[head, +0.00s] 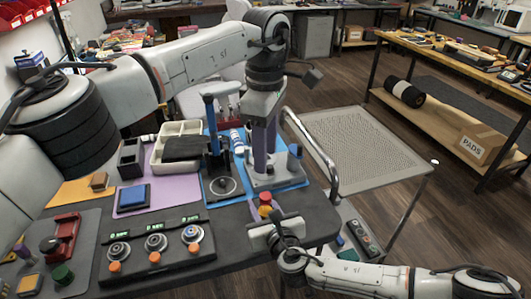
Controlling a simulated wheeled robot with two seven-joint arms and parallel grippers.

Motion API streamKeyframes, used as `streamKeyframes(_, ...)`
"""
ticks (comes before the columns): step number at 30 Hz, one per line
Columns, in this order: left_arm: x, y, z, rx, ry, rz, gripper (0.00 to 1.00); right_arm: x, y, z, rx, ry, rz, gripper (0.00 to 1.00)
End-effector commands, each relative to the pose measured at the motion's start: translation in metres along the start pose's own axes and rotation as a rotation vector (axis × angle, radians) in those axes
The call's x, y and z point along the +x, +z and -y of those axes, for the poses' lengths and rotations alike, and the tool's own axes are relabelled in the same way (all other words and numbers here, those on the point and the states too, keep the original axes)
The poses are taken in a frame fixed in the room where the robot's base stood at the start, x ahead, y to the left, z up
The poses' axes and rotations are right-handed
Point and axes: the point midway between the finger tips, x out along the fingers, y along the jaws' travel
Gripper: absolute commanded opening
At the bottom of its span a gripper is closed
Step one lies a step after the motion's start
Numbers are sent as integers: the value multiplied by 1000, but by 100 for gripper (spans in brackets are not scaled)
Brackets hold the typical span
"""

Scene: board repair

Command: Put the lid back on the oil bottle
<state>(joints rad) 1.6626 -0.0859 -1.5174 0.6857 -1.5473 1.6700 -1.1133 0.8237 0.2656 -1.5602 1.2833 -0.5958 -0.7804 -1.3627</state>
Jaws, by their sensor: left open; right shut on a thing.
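My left gripper (266,140) reaches down from above, over the grey block-like fixture at the right end of the bench. It is open, with nothing visibly held; its fingertips partly blend with the fixture. My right gripper (266,222) is at the bench's front right edge, below the left one in the picture. It is shut on a small red and yellow thing (265,204), which stands up out of its jaws. I cannot tell whether this is the oil bottle or its lid.
A blue mat (217,187) carries a blue-handled stand (217,110) and the grey fixture (281,174). A cream divided tray (178,130) stands behind. A control panel with knobs (157,251) lies at the front. A mesh-topped cart (365,145) stands to the right, beyond a metal rail.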

Motion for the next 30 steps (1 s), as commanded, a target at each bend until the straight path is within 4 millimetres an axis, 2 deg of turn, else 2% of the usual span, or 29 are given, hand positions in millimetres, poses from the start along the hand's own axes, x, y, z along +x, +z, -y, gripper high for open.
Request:
streamKeyframes(2, 0, 0, 0, 0, 0, 0, 43, 0, 0, 0, 0, 0, -1, 0)
streamKeyframes(3, 0, 0, 0, 0, 0, 0, 43, 0, 0, 0, 0, 0, -1, 38)
streamKeyframes(6, 0, 0, 0, 0, 0, 0, 43, 0, 0, 0, 0, 0, -1, 53)
streamKeyframes(17, -1, 0, 0, 0, 0, 0, 43, -4, 0, 0, 0, 0, -1, 53)
streamKeyframes(20, -4, 0, 0, 0, 0, 0, 43, -16, 0, 0, 2, 1, -3, 53)
streamKeyframes(30, -15, 0, 0, 0, 0, 0, 43, -77, 0, 0, 2, 0, -2, 53)
